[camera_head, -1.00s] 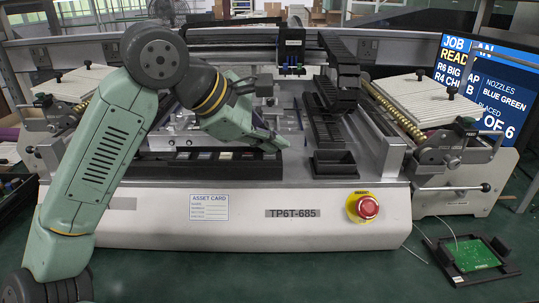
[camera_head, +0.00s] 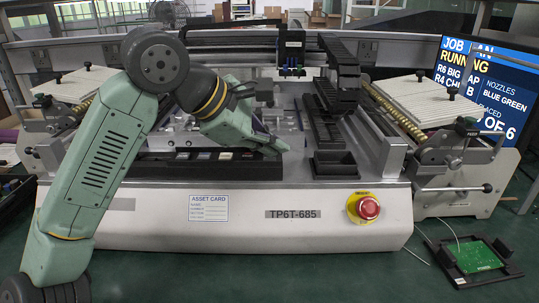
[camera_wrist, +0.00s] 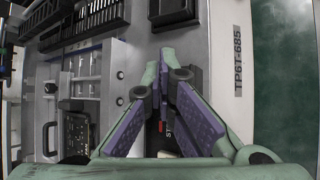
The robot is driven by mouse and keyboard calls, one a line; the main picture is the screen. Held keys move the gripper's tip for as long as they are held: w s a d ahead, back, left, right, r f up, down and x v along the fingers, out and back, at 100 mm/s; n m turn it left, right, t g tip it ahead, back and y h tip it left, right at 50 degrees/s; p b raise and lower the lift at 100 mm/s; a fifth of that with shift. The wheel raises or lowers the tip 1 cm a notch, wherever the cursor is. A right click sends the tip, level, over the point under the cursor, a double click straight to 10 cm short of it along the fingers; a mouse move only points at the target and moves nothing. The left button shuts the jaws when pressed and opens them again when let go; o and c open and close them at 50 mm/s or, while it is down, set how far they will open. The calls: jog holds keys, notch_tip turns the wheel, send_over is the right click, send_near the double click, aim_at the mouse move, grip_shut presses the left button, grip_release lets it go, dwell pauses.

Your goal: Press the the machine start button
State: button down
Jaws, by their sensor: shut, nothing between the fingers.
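The machine (camera_head: 250,215) has a dark button strip (camera_head: 180,170) along its front, with several small buttons on it. My gripper (camera_head: 281,147) is low over the right end of this strip, fingers pointing right and down. In the wrist view its purple-padded fingers (camera_wrist: 164,62) come together at the tips, with nothing held. Part of a label beginning "ST" (camera_wrist: 168,128) shows between the fingers. I cannot make out the start button itself, nor whether the tips touch the panel. The monitor (camera_head: 488,85) reads "RUNNING".
A red emergency stop button (camera_head: 368,208) on a yellow base sits on the front face, right of the TP6T-685 label (camera_head: 292,214). A black bin (camera_head: 334,162) stands right of my gripper. A green circuit board (camera_head: 474,257) lies in a frame at lower right.

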jog(key=shift+r, duration=0.1)
jog(key=shift+r+p, duration=0.45)
jog(key=shift+r, duration=0.25)
jog(key=shift+r, duration=0.1)
